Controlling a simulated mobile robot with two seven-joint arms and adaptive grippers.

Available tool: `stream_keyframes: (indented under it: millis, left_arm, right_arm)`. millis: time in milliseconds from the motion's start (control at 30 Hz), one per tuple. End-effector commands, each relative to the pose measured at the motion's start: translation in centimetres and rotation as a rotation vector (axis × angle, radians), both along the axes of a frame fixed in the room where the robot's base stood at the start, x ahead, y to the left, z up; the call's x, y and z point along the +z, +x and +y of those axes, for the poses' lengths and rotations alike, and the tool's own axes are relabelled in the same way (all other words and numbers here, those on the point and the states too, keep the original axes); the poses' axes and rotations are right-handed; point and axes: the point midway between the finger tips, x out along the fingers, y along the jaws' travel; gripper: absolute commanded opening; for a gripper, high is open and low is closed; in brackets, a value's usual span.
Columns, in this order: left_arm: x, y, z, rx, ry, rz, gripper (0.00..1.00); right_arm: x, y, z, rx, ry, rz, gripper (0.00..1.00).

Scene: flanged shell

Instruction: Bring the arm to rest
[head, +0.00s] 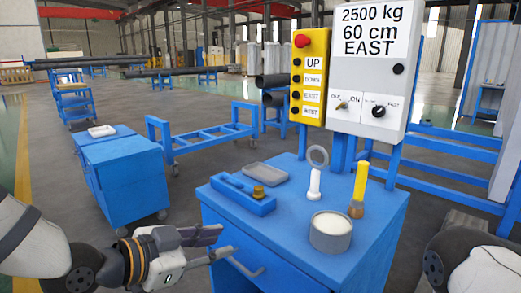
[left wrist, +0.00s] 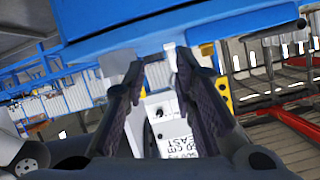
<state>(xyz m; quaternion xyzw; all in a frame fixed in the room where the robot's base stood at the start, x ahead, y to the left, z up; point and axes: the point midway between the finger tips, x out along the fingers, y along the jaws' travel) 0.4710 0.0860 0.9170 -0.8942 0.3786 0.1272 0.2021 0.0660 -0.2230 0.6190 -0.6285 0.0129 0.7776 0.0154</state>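My left gripper (head: 226,241) is low at the front left of the blue cabinet (head: 300,255), with its fingers pointing right, close to the drawer handle (head: 246,266). In the left wrist view its two dark fingers (left wrist: 160,64) are spread apart with nothing between them, so it is open and empty. The blue cabinet edge (left wrist: 170,35) fills the top of that view. I cannot tell whether the fingers touch the cabinet. Part of my right arm (head: 470,262) shows at the lower right of the head view; its gripper is out of view.
On the cabinet top are a blue holder (head: 240,197) with a brass part, a grey tray (head: 265,173), a ring (head: 318,156), a white peg (head: 314,184), a yellow-handled brush (head: 360,185) and a round tin (head: 330,236). A control box (head: 373,80) stands behind. Another cabinet (head: 130,185) stands left.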

Motion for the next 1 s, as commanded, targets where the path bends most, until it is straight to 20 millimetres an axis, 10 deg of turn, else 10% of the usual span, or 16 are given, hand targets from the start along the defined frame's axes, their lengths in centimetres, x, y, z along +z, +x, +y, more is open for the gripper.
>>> stream_keyframes:
  millis: [200, 400, 633, 1000]
  left_arm:
    - [-17.9, -11.4, 2.9, 0.258, 0.015, 0.636, 0.25]
    - [-27.8, -27.2, 8.0, 0.599, 0.152, 1.131, 0.25]
    - [-29.7, -39.2, 13.0, 0.891, 0.332, 1.384, 0.25]
    - [-29.7, -40.6, 13.6, 0.931, 0.356, 1.405, 0.25]
  right_arm:
    - [0.0, -0.1, 0.0, 0.0, 0.0, 0.002, 0.4]
    - [0.0, -0.1, 0.0, 0.0, 0.0, 0.001, 0.4]
    - [0.0, 0.0, 0.0, 0.0, 0.0, 0.001, 0.4]
    - [0.0, 0.0, 0.0, 0.0, 0.0, 0.001, 0.4]
